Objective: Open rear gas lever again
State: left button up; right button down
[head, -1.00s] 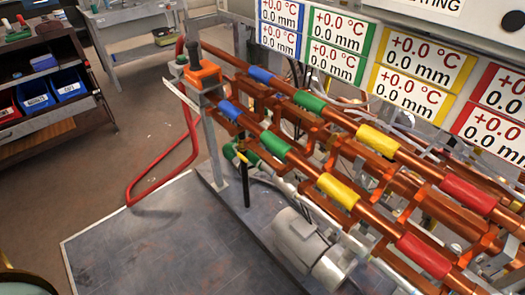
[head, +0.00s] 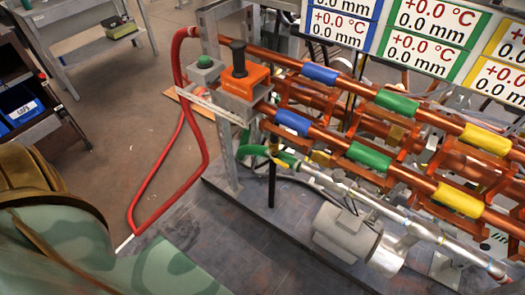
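A small yellow lever (head: 278,163) shows at the green hose end beside the pipe rack; its exact setting is too small to tell. Another yellow piece (head: 320,157) shows a little to its right, among the orange brackets; I cannot tell whether it is a lever. I cannot tell which one is the rear gas lever. An orange box with a black upright handle (head: 238,60) stands at the left end of the rack, next to a grey box with a green button (head: 205,63). Neither of my grippers is in view.
Copper pipes with coloured bands (head: 320,73) run to the right. A grey motor (head: 345,236) sits on the base plate. A red hose (head: 200,145) loops to the floor. A large camouflage-patterned shape (head: 75,235) fills the lower left. Open floor (head: 115,115) lies behind.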

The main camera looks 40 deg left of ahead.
aim_at(268, 153)
jog(key=k+j, duration=0.1)
jog(key=j, duration=0.9)
jog(key=k+j, duration=0.15)
jog(key=j, duration=0.35)
jog(key=k+j+z, duration=0.1)
jog(key=j, duration=0.45)
jog(key=k+j, duration=0.1)
jog(key=j, duration=0.4)
